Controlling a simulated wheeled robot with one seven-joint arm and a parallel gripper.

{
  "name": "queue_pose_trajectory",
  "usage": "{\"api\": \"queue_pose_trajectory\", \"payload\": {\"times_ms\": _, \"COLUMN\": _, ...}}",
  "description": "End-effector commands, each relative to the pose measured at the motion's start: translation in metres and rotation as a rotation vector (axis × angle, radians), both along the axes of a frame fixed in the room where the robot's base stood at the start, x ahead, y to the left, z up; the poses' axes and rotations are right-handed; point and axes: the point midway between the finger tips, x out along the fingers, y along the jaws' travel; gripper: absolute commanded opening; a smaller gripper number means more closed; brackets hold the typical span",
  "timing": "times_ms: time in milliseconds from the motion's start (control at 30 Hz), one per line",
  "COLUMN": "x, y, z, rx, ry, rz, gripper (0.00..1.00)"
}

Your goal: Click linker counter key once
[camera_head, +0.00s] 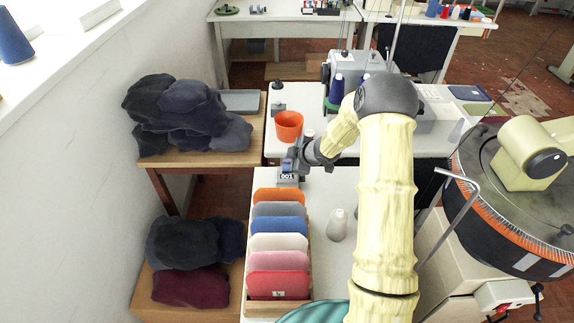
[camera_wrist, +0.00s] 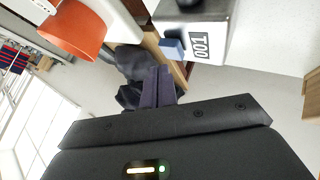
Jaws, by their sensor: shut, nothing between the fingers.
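The linker counter (camera_head: 288,178) is a small grey box with a white number plate reading 001, on the table beyond the row of coloured panels. In the wrist view the counter (camera_wrist: 207,22) is at the top, with the same 001 and a small blue key (camera_wrist: 172,48) sticking out of its side. My gripper (camera_wrist: 158,72) is shut and empty. Its dark fingertips appear just below the blue key in the wrist view; I cannot tell whether they touch. In the head view my gripper (camera_head: 292,160) is right at the counter and partly hides it.
An orange cup (camera_head: 289,126) stands just behind the counter, and it shows close by in the wrist view (camera_wrist: 75,30). A wooden box (camera_head: 279,307) of coloured panels is in front. Dark garments (camera_head: 185,110) lie at left.

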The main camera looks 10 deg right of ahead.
Motion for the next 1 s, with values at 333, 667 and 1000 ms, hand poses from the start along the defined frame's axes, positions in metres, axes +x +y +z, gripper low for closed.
{"api": "queue_pose_trajectory", "payload": {"times_ms": 333, "x": 0.0, "y": 0.0, "z": 0.009, "rx": 0.0, "ry": 0.0, "rz": 0.0, "gripper": 0.0}}
{"api": "queue_pose_trajectory", "payload": {"times_ms": 667, "x": 0.0, "y": 0.0, "z": 0.036, "rx": 0.0, "ry": 0.0, "rz": 0.0, "gripper": 0.0}}
{"api": "queue_pose_trajectory", "payload": {"times_ms": 1000, "x": 0.0, "y": 0.0, "z": 0.05, "rx": 0.0, "ry": 0.0, "rz": 0.0, "gripper": 0.0}}
